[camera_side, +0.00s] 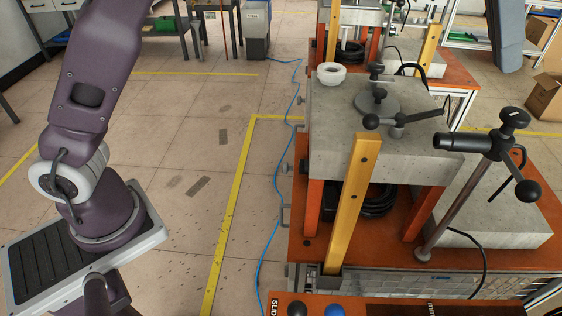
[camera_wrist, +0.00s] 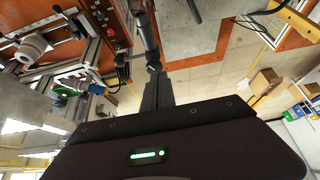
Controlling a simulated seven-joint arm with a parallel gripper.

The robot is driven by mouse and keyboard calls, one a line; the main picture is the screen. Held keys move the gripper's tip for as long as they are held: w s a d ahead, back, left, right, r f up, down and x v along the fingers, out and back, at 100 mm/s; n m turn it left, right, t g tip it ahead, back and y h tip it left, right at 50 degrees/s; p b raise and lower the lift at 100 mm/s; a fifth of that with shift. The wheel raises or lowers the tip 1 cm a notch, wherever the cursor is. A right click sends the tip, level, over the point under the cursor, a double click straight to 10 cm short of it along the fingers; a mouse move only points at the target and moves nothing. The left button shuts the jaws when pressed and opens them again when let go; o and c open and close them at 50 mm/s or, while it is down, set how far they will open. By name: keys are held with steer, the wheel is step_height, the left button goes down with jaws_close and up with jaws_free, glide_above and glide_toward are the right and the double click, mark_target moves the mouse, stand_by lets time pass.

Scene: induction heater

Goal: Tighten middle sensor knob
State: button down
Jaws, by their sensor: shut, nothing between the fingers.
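In the side view, a black sensor (camera_side: 462,142) sits on a tilted grey post at the right, with black knobs at its top (camera_side: 515,117) and lower right (camera_side: 527,191). A second group of black knobs and levers (camera_side: 371,121) stands on the concrete block. I cannot tell which one is the middle sensor knob. My gripper is out of the side view. In the wrist view, my gripper (camera_wrist: 156,80) shows as one dark column, shut and empty. A dark rod with a small knob-like part (camera_wrist: 153,66) appears at its tip; whether they touch is unclear.
The concrete block (camera_side: 335,112) with a white ring (camera_side: 331,74) stands on an orange frame, with a yellow post (camera_side: 352,195) in front. A blue cable (camera_side: 279,190) runs along the floor. Open tiled floor lies left of the bench.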

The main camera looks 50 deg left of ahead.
mark_target(511, 122)
steer(key=shift+d, duration=0.1)
steer(key=f, duration=0.2)
steer(key=s+d+f, duration=0.1)
steer(key=f, duration=0.3)
steer(key=shift+s+d, duration=0.15)
steer(key=shift+d, duration=0.1)
steer(key=shift+w+d, duration=0.1)
steer(key=shift+w, duration=0.1)
stand_by(0.6)
